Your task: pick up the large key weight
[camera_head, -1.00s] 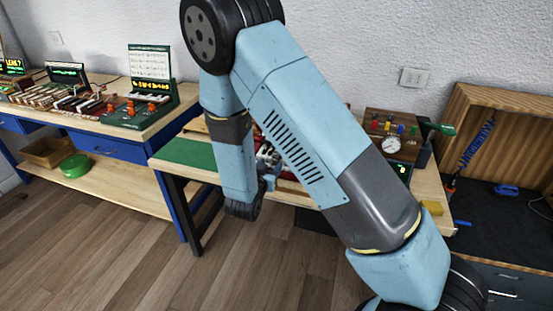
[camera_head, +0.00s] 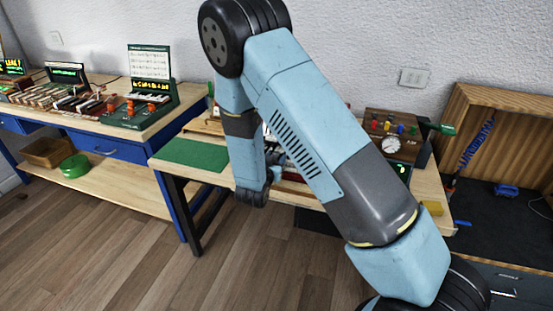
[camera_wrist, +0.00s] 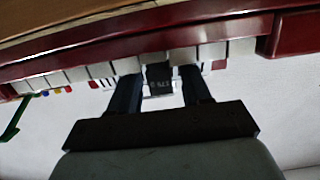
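In the wrist view, a dark block with faint pale lettering (camera_wrist: 160,82), which looks like the large key weight, stands by a row of white keys (camera_wrist: 100,70). My gripper (camera_wrist: 160,73) is open, with one dark finger on each side of the block. Narrow gaps seem to show between the fingers and the block, and I cannot tell whether either finger touches it. In the head view my arm hides the gripper and the block.
A dark red frame (camera_wrist: 130,46) runs along the keys. In the head view, the workbench bears a green mat (camera_head: 192,153), a box with a dial gauge (camera_head: 390,146) and a yellow block (camera_head: 432,208). A wooden cabinet (camera_head: 500,125) stands at the right.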

